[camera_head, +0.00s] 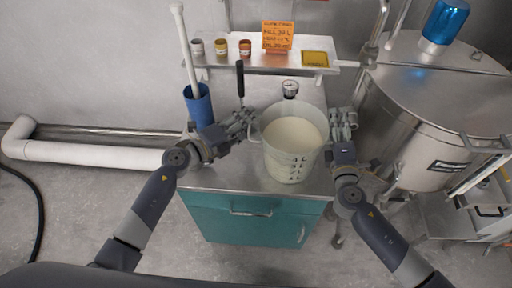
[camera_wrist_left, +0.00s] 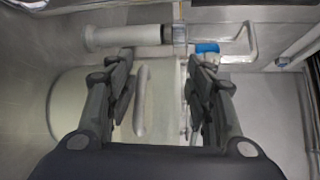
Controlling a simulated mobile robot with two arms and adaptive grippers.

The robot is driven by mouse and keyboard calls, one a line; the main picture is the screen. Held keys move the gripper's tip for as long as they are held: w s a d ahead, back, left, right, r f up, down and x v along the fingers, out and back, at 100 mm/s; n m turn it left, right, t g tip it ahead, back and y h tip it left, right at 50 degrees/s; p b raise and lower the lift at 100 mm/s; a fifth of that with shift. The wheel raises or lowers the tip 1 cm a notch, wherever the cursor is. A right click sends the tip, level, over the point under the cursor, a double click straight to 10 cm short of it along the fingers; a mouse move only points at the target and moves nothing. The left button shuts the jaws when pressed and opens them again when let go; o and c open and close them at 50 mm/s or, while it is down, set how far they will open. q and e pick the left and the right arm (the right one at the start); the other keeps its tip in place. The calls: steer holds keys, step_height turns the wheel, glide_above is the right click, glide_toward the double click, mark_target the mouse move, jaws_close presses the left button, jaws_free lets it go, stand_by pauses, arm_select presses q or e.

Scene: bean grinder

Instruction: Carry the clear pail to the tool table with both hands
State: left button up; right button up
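The clear pail (camera_head: 293,165), filled with a pale cream substance, is upright at the front of the steel top of the tool table (camera_head: 222,178), which has a teal cabinet. It looks to be standing there, but I cannot see under its base. My left gripper (camera_head: 248,122) is at the pail's left side. In the left wrist view its fingers (camera_wrist_left: 160,90) are apart, with the pail's side handle (camera_wrist_left: 142,100) between them and no clear grip on it. My right gripper (camera_head: 342,124) is close against the pail's right side; its finger opening and any contact are unclear.
A blue container (camera_head: 198,105) with a white paddle stands left of the pail. A black-handled tool (camera_head: 240,78) and a gauge (camera_head: 290,89) are behind. A shelf (camera_head: 265,62) holds small jars and an orange sign. A large steel tank (camera_head: 425,125) is close on the right.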

arm_select(q)
steer(key=shift+s+d+f, duration=0.15)
steer(key=shift+s+d, duration=0.2)
steer(key=shift+d, duration=0.1)
steer(key=shift+o, duration=0.8)
steer(key=shift+w+f, duration=0.1)
steer(key=o, duration=0.7)
steer(key=shift+a, duration=0.3)
arm_select(e)
steer(key=shift+a, duration=0.65)
arm_select(q)
steer(key=shift+w+a, duration=0.1)
steer(key=shift+a, duration=0.1)
arm_select(e)
steer(key=shift+d+r, duration=0.1)
